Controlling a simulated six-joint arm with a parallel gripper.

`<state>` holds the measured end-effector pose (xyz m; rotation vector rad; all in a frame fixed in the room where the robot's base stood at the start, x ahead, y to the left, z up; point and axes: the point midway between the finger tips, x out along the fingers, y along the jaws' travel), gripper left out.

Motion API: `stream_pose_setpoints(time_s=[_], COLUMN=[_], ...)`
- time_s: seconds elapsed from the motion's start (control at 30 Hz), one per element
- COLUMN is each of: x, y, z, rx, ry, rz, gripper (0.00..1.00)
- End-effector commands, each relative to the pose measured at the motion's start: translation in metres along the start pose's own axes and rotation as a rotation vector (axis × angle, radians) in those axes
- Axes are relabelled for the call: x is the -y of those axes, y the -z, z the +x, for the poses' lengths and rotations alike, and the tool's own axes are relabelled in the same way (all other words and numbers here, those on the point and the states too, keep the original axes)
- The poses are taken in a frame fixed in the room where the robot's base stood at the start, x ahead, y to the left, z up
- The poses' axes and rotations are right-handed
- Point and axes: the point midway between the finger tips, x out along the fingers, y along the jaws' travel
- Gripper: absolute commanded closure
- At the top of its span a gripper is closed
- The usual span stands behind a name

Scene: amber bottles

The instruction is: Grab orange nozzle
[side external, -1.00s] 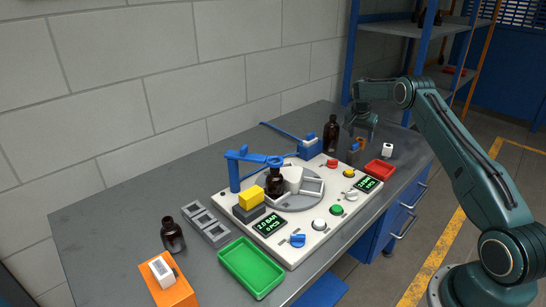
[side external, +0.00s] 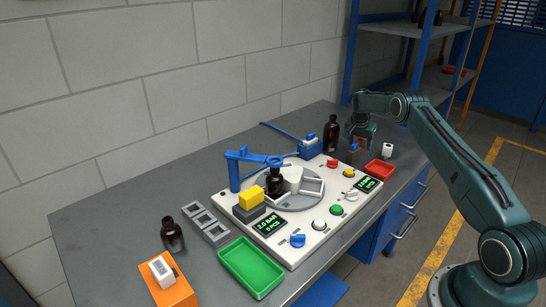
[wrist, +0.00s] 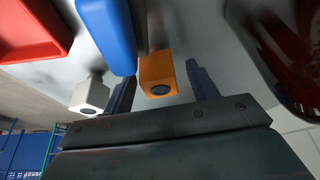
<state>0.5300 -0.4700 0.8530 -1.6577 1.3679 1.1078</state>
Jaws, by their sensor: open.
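The orange nozzle (wrist: 158,75) is a small block with a dark round opening, standing on the grey table. In the wrist view it sits between the two dark fingers of my gripper (wrist: 162,73), with a visible gap to the right finger and a smaller one to the left. My gripper is open and holds nothing. In the side view my gripper (side external: 361,143) is low at the far end of the table and mostly hides the orange nozzle.
A white nozzle (side external: 387,149) and a red tray (side external: 380,169) are to the right in the side view. A tall amber bottle (side external: 331,133) stands left of my gripper. The machine panel (side external: 300,240) lies in front.

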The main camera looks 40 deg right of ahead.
Motion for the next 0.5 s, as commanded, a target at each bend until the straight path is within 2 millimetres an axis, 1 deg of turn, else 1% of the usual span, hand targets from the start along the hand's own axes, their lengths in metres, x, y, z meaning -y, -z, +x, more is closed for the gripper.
stream_pose_setpoints(time_s=[0.03,0.17,0.2,0.27,0.5], x=[0.0,0.0,0.0,0.0,0.0001], y=[0.0,0.0,0.0,0.0,0.0002], z=[-0.0001,-0.0002,-0.0002,-0.0002,-0.0005], rx=[0.0,0.0,0.0,0.0,0.0], ry=[0.0,0.0,0.0,0.0,0.0], rz=[0.0,0.0,0.0,0.0,0.0], gripper=[0.46,0.71,0.79,0.9,0.9])
